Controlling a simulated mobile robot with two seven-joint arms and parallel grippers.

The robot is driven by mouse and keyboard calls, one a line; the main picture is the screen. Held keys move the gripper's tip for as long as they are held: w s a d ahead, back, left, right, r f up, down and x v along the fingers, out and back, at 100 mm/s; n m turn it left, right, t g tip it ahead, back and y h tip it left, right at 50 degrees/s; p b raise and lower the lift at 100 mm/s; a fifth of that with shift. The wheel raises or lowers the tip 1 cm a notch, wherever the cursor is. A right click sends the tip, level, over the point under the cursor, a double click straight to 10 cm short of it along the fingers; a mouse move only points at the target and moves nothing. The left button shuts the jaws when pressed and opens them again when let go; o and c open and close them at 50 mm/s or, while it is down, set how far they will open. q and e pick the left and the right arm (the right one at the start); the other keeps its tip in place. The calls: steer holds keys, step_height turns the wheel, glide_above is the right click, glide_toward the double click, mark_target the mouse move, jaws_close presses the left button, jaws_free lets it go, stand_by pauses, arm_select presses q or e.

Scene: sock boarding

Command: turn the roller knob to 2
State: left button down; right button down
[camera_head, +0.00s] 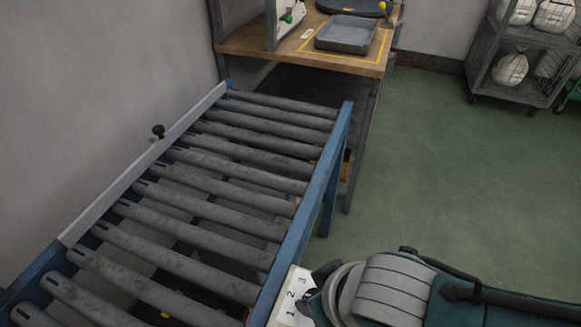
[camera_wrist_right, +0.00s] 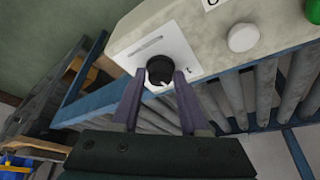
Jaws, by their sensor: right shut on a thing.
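The roller knob (camera_wrist_right: 160,66) is a black round dial with a white pointer mark, on a white plate (camera_wrist_right: 139,45) of a pale control box (camera_wrist_right: 198,22). My right gripper (camera_wrist_right: 159,76) is shut on the knob, one dark finger on each side of it. In the head view the white number plate (camera_head: 291,296) shows 1, 2 and 3 beside the conveyor's blue rail. There my right wrist covers the knob. I cannot tell which number the pointer faces. My left gripper is not in view.
A roller conveyor (camera_head: 215,185) with a blue side rail (camera_head: 309,200) runs toward a wooden bench (camera_head: 256,45) holding a grey tray (camera_head: 345,35). A wheeled rack (camera_head: 528,68) with white bundles stands at the far right. The green floor between is clear.

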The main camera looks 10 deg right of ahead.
steer(key=shift+m, duration=0.6)
steer(key=shift+c, duration=2.2)
jaws_free()
steer(key=a+p+v, duration=0.1)
steer(key=p+v, duration=0.4)
steer(key=v, duration=0.5)
steer(key=shift+d, duration=0.35)
steer(key=shift+s, duration=0.1)
